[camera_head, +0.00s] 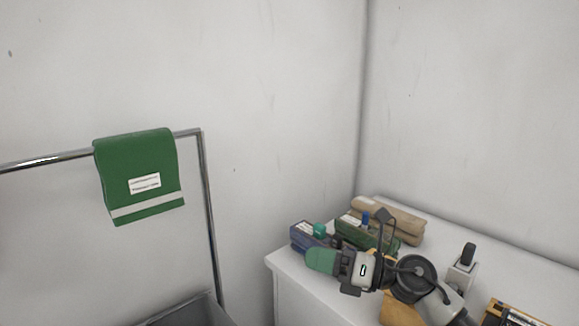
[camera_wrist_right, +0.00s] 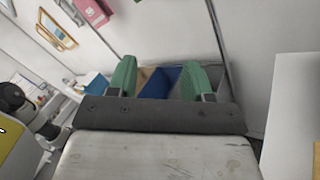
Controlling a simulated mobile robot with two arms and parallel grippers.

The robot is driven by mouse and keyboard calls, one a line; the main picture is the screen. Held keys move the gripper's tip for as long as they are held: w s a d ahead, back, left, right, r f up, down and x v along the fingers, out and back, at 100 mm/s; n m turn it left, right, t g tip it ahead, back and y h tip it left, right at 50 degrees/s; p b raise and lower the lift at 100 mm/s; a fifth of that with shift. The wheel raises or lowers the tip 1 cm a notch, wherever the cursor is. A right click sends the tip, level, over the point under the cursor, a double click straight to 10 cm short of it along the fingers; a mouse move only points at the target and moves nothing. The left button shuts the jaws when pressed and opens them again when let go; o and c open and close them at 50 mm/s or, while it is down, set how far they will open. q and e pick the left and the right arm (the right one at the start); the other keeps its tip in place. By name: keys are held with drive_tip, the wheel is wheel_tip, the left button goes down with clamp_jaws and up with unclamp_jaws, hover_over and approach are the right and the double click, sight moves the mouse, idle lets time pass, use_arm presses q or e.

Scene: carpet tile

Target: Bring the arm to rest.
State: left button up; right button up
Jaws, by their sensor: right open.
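My right gripper (camera_head: 320,260) is in front of the white table's near left corner in the head view, its green fingers pointing left. In the right wrist view, the green fingers of the gripper (camera_wrist_right: 161,82) stand wide apart with nothing held between them. A blue surface and a tan one show beyond the gap, below a pale wall. My right arm reaches in from the lower right of the head view. My left gripper is in neither view.
The white table (camera_head: 284,281) holds a green bundle (camera_head: 352,232), a tan bundle (camera_head: 400,222) and a blue one (camera_head: 299,236) close behind the gripper. Pale walls meet behind the table.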

drive_tip(key=s+d+f+m+t+h, duration=0.3)
drive_tip(key=d+f+m+t+h, duration=0.4)
drive_tip(key=m, duration=0.9)
drive_tip(key=s+d+f+m+t+h, duration=0.45)
drive_tip(key=m+h, duration=0.45)
drive_tip(key=m, duration=0.8)
drive_tip(key=s+d+f+m+g+h, duration=0.15)
drive_tip(key=s+f+m+g, duration=0.25)
drive_tip(key=s+f+g, duration=0.6)
drive_tip(key=s+d+f+m+g, duration=0.2)
drive_tip(key=s+f+m+g, duration=0.3)
drive_tip(key=s, duration=0.8)
wheel_tip(320, 180, down, 29)
drive_tip(key=s, duration=0.2)
drive_tip(key=s+d+f+n, duration=0.1)
drive_tip(key=s+d+f, duration=0.2)
drive_tip(key=s+f, duration=1.1)
drive_tip(key=shift+s+f+g, duration=0.2)
drive_tip(key=shift+s+g, duration=0.25)
drive_tip(key=shift+s, duration=0.35)
